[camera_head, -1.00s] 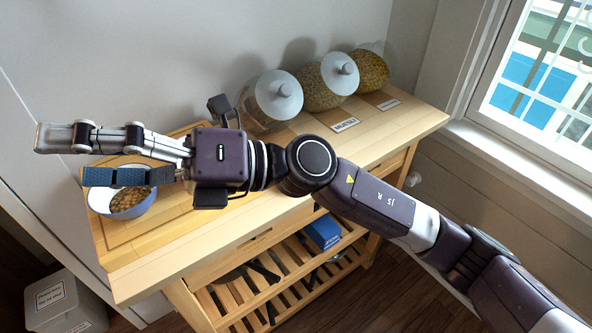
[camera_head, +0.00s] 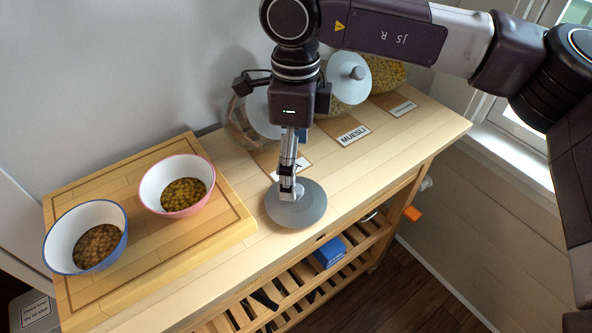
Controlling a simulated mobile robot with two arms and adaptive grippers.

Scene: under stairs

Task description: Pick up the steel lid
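A round grey lid (camera_head: 312,207) lies flat on the wooden counter, near its front edge. My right gripper (camera_head: 288,190) points straight down over the lid, its fingertips at the lid's middle. The fingers line up one behind the other, so I cannot tell whether they are closed on a knob. The lid's centre is hidden by them. My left gripper is not in view.
A blue-rimmed bowl (camera_head: 88,238) and a pink-rimmed bowl (camera_head: 177,186) stand on a cutting board (camera_head: 150,262) at left. Glass jars with pale lids (camera_head: 349,78) stand behind my arm, with a MUESLI card (camera_head: 354,135) in front. A blue box (camera_head: 330,252) sits on the lower shelf.

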